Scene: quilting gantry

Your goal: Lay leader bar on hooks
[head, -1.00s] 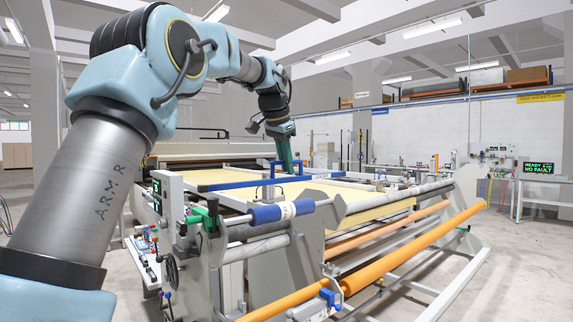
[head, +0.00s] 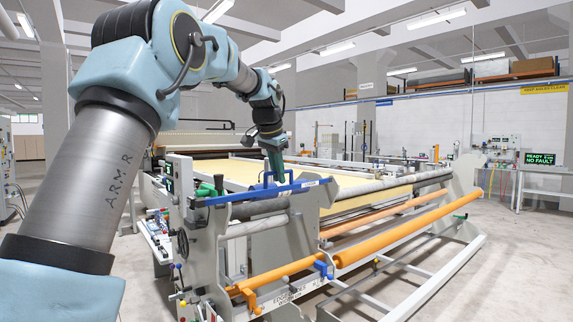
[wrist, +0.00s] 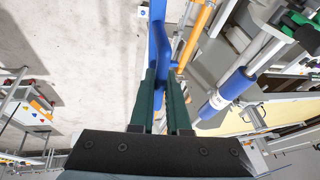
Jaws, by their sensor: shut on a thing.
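The leader bar (head: 235,196) is a long, thin blue bar with a raised blue handle. My gripper (head: 275,172) is shut on it near the handle and holds it above the front rollers of the machine. In the wrist view, the green fingers of my gripper (wrist: 162,85) close around the blue bar (wrist: 157,35), with its handle loop beside it. Orange hook-shaped brackets (head: 250,300) show at the lower front of the frame, and a blue bracket (head: 322,267) sits at the orange roller. Whether these are the task's hooks I cannot tell. The bar appears apart from them.
An orange roller (head: 410,228) runs along the machine's front. A grey roller (head: 390,188) lies above it. A blue roller with a white label (wrist: 228,95) is right of the fingers in the wrist view. The concrete floor (head: 500,260) at right is clear.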

